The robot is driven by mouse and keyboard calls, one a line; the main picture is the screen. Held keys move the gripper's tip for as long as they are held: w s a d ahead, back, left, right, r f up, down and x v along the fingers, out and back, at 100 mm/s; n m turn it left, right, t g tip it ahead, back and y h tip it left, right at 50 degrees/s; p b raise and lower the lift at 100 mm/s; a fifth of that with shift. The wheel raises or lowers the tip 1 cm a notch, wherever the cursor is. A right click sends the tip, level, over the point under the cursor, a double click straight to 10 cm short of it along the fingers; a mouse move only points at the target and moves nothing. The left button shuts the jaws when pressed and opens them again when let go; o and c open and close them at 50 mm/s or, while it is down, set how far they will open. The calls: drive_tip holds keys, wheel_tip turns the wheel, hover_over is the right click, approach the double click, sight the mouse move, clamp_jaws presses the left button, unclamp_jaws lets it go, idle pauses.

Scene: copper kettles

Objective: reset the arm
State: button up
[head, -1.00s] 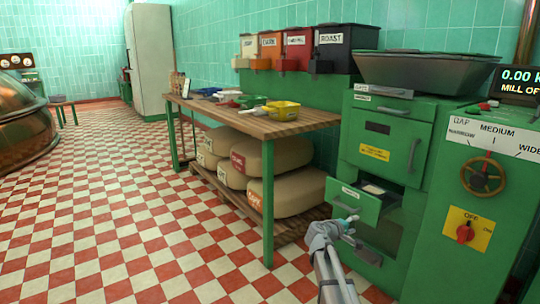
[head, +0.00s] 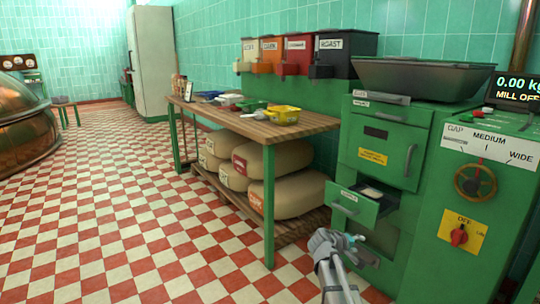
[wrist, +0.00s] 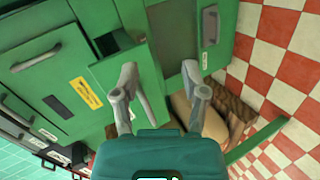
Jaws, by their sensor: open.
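My gripper (head: 354,243) is open and empty in the head view, in front of the green mill (head: 385,140) and just below its pulled-out drawer (head: 352,206). In the wrist view my gripper (wrist: 160,78) shows its two grey fingers spread apart with nothing between them. The fingers point at the mill's green front (wrist: 60,75). The drawer holds something pale, too small to make out. I cannot tell from these views whether a finger touches the mill.
A control panel with a handwheel (head: 475,181) is at the right. The checkered floor (head: 110,200) at left is clear.

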drive_tip(key=s+a+r+m+g+y+p, duration=0.1)
drive_tip(key=s+a+m+g+y+p, duration=0.15)
drive_tip(key=s+a+y+p, duration=0.65)
drive_tip(key=s+a+r+m+g+y+p, duration=0.1)
drive_tip(key=s+a+m+g+y+p, duration=0.2)
drive_tip(key=s, duration=1.2)
wheel_tip(320, 180, up, 37)
drive_tip(key=g+h+p, duration=0.1)
drive_tip(key=p, duration=3.6)
drive_tip(key=shift+w+a+r+n, duration=0.15)
drive_tip(key=shift+a+n, duration=0.2)
drive_tip(key=shift+a, duration=0.1)
